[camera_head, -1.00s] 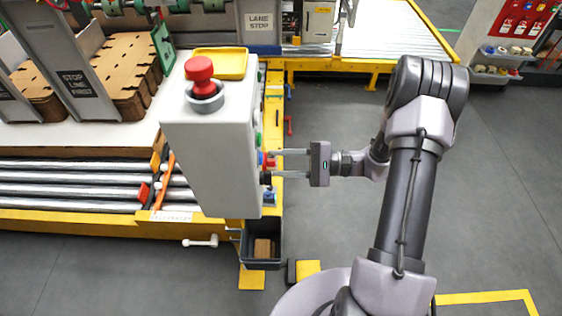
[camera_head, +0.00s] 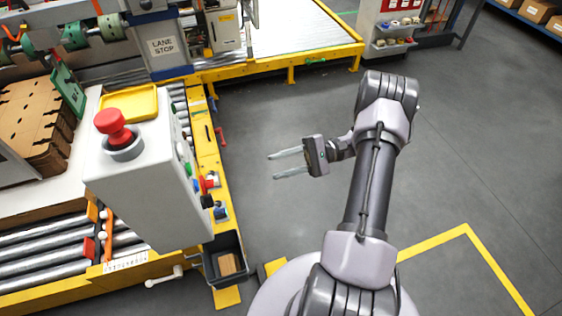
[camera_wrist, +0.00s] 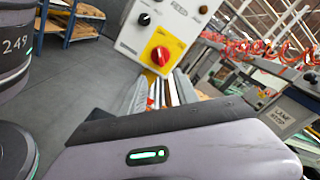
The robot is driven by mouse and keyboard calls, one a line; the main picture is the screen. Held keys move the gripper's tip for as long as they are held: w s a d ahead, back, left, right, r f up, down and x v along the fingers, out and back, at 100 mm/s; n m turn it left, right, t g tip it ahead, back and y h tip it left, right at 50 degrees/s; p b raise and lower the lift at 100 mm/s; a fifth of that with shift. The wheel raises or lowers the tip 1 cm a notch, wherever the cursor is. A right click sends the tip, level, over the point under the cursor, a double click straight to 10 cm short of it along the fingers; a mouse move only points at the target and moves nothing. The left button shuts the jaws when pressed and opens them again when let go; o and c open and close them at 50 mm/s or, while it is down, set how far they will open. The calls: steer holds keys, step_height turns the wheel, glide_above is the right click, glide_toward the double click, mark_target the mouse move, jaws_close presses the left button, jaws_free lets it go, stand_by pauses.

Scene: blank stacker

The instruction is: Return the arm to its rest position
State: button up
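My arm (camera_head: 370,185) rises from my base, bends at the elbow and reaches left over the floor. My gripper (camera_head: 272,166) points left toward the grey control box (camera_head: 150,190). Its two fingers are parallel and apart, with nothing between them. A gap of bare floor separates the fingertips from the coloured controls on the box's right side. In the wrist view, my gripper's body fills the bottom, and a panel with a red knob on a yellow plate (camera_wrist: 162,52) is ahead.
The control box has a red mushroom button (camera_head: 116,130) on top and a yellow tray (camera_head: 130,102) behind it. A dark bin (camera_head: 225,262) hangs low by the yellow conveyor frame (camera_head: 208,150). Open grey floor (camera_head: 460,160) lies right of my arm.

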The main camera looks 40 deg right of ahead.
stand_by(0.4)
steer(key=s+a+r+n+g+h, duration=0.3)
steer(key=a+r+n+g+h, duration=0.3)
steer(key=a+r, duration=0.6)
steer(key=s+a+r+n+t+h, duration=0.2)
steer(key=s+a+r+t+h, duration=0.4)
steer(key=s+a+r+h, duration=0.2)
steer(key=shift+s+a+r+h, duration=0.25)
steer(key=shift+s+r+h, duration=0.3)
steer(key=shift+s, duration=0.55)
